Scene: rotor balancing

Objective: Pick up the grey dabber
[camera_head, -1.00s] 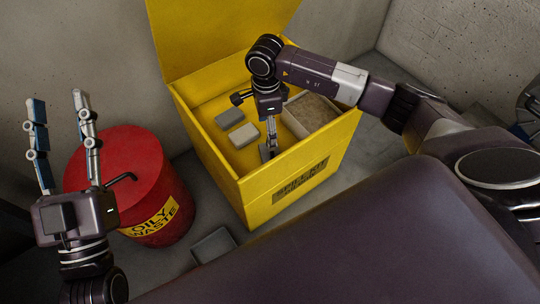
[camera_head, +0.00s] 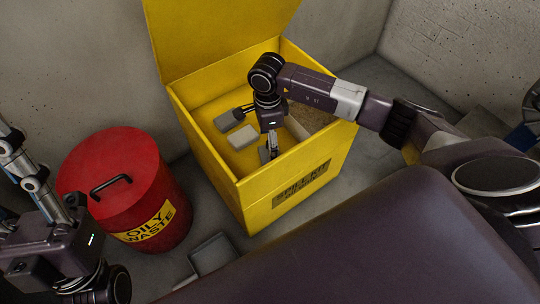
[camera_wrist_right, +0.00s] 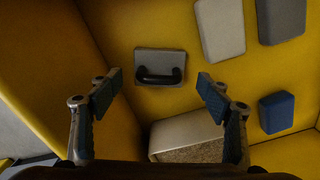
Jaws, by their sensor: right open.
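The grey dabber (camera_wrist_right: 160,64), a flat grey block with a black bow handle, lies on the yellow floor of the bin in the right wrist view. My right gripper (camera_wrist_right: 156,84) is open and empty, its two fingers spread on either side of the dabber's line, with the handle showing between them. My left gripper (camera_head: 22,165) is partly cut off at the left edge.
The yellow bin (camera_head: 215,165) has its lid up and walls all round. Inside are a light pad (camera_wrist_right: 220,30), a grey pad (camera_wrist_right: 281,20), a blue block (camera_wrist_right: 277,112) and a granule-filled tray (camera_wrist_right: 165,137). A red oily-waste can (camera_head: 115,165) stands left of the bin.

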